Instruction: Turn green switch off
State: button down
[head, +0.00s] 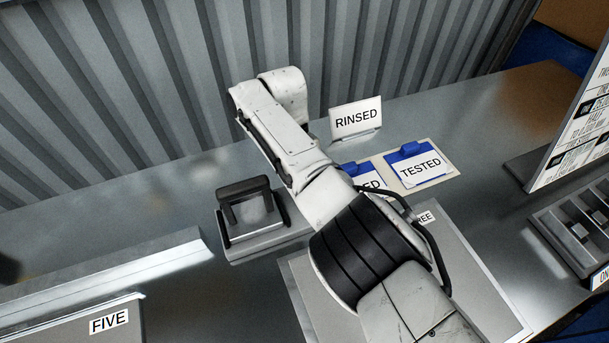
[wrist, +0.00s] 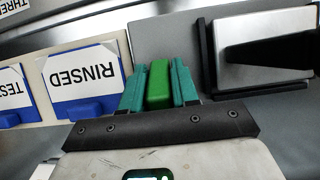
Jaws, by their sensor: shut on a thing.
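In the wrist view, the green switch (wrist: 158,84) is a bright green block between the two teal fingers of my gripper (wrist: 158,88). The fingers lie close along both its sides, and my gripper is shut on it. Its lower end is hidden by the dark gripper bar, and I cannot tell which way it is set. In the head view, my white arm hides the switch and the gripper.
A dark-handled block (head: 250,208) stands left of my arm; it also shows close beside the fingers in the wrist view (wrist: 262,50). A RINSED sign (head: 357,120) and a TESTED card (head: 420,168) are behind. A panel (head: 575,235) lies right.

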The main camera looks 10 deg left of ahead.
jog(key=shift+w+a, duration=0.1)
dwell(0.5)
jog(key=c, duration=0.9)
grip_release()
